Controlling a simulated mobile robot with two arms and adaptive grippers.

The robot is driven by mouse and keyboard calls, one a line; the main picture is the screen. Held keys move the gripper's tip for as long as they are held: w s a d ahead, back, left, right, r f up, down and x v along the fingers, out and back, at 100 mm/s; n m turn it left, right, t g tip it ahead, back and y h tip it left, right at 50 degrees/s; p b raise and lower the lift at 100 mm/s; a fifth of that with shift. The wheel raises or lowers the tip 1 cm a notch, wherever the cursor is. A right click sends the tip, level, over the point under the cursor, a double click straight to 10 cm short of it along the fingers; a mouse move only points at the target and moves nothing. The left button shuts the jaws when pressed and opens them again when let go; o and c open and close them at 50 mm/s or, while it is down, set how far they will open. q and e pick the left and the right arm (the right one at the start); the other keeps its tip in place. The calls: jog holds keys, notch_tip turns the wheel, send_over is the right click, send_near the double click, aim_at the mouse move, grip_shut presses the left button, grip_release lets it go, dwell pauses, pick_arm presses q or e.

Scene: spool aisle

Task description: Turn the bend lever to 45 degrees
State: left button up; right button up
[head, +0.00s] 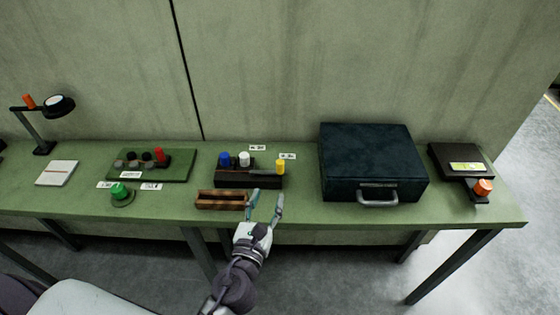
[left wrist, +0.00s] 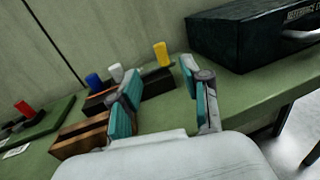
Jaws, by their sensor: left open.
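A dark block (head: 234,178) stands on the green bench with a blue, a white and a yellow upright handle. The yellow handle (head: 280,166) stands at the right end of a dark bar; it also shows in the left wrist view (left wrist: 162,54). A red handle (head: 160,155) stands on a green board further left, and an orange knob (head: 483,187) at the far right. No readable label shows which is the bend lever. My left gripper (head: 266,199) is open and empty at the bench's front edge, in front of the block, apart from the handles. My right gripper is not in view.
A brown wooden tray (head: 221,206) lies just left of my left gripper. A large dark case (head: 372,160) stands to the right. A green button (head: 120,191), a white pad (head: 57,173) and a lamp (head: 58,106) are at the left. Bare bench lies between block and case.

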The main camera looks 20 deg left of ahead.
aim_at(279, 165)
pick_arm(q)
jog(key=w, duration=0.3)
jog(key=w+p, duration=0.1)
jog(key=w, duration=0.7)
jog(key=shift+w+a+p, duration=0.2)
jog(key=shift+a+p, duration=0.2)
jog(key=shift+w, duration=0.75)
grip_shut()
